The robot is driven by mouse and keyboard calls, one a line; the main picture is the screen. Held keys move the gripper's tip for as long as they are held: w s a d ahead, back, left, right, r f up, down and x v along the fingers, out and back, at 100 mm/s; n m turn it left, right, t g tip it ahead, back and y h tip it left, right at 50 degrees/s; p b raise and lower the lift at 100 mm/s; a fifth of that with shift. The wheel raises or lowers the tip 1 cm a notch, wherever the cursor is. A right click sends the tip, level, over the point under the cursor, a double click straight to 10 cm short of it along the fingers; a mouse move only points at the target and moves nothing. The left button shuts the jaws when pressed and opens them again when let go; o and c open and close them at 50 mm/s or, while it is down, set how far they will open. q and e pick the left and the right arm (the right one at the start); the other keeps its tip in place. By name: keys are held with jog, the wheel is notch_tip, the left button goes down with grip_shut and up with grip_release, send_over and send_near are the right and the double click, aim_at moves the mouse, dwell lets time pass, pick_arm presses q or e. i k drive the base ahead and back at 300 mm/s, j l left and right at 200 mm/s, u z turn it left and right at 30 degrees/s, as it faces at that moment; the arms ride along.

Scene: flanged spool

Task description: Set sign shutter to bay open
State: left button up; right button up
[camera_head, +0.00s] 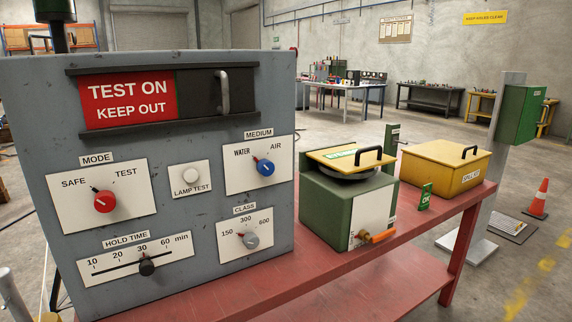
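The sign shutter (200,95) is a dark sliding panel with a grey upright handle (222,92). It runs between two black rails near the top of the grey control panel (40,130). The shutter sits at the right end of the rails. A red sign (127,100) reading "TEST ON KEEP OUT" shows to its left. No "bay open" wording is visible. Neither of my grippers is in view.
Below the shutter are a red mode knob (104,201), a lamp test button (191,175), a blue medium knob (265,168), a class knob (250,240) and a hold time slider (147,266). A green box (325,207) and yellow box (440,172) stand right on the red bench (390,246).

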aim_at(202, 92)
jog(key=i+l, duration=0.15)
jog(key=l, duration=0.25)
jog(key=i+l, duration=0.15)
jog(key=l, duration=0.2)
jog(key=i+l, duration=0.15)
jog(key=l, duration=0.25)
